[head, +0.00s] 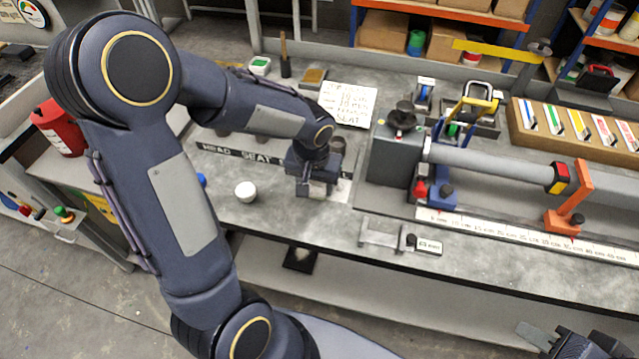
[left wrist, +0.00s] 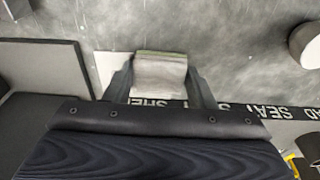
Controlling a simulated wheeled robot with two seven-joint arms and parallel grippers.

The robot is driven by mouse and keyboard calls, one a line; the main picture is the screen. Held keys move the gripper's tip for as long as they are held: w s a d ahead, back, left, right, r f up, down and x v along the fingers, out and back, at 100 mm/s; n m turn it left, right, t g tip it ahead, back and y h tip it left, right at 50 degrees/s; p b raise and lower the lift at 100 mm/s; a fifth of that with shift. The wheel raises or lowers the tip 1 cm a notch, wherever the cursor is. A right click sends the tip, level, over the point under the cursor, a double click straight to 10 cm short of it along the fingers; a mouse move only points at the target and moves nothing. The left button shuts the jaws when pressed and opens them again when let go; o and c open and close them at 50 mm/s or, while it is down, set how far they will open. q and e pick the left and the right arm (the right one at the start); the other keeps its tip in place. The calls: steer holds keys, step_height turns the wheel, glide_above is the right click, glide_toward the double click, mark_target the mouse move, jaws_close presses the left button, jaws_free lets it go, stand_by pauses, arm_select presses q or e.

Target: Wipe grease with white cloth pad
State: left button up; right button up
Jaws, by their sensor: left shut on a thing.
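The white cloth pad (left wrist: 160,75) is a small pale block with a greenish-grey upper edge in the left wrist view. My left gripper (left wrist: 160,88) is shut on it, one dark finger on each side. In the head view my left gripper (head: 317,190) points down at the bench top, beside the black lettered strip (head: 240,153). The pad's underside is hidden, so I cannot tell if it touches the bench. I cannot make out a distinct grease patch. My right gripper (head: 570,343) is partly in view at the lower right corner, away from the bench.
A white round object (head: 245,191) stands left of my left gripper. A clamp fixture with a long grey tube (head: 490,165) fills the bench's right side. A written white sheet (head: 348,103) lies behind.

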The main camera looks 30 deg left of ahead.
mark_target(341, 197)
arm_select(q)
steer(key=shift+s+f, duration=0.1)
steer(key=shift+f, duration=0.05)
steer(key=shift+d, duration=0.5)
steer(key=shift+w+d+b, duration=0.2)
steer(key=shift+d+b, duration=0.05)
steer(key=shift+d, duration=0.45)
steer(key=shift+w+d+b, duration=0.25)
steer(key=shift+d, duration=0.4)
steer(key=shift+w+d+b, duration=0.2)
steer(key=shift+d+b, duration=0.05)
steer(key=shift+d, duration=0.45)
steer(key=shift+d+r, duration=0.25)
steer(key=shift+w, duration=0.1)
steer(key=shift+w+d+r+p, duration=0.1)
steer(key=shift+r+p, duration=0.25)
steer(key=shift+r, duration=0.15)
step_height(341, 197, up, 3)
steer(key=shift+d+f+p, duration=0.15)
steer(key=shift+p, duration=0.8)
steer(key=r+p, duration=0.2)
steer(key=r, duration=0.1)
steer(key=shift+a+r, duration=0.15)
steer(key=shift+a, duration=0.05)
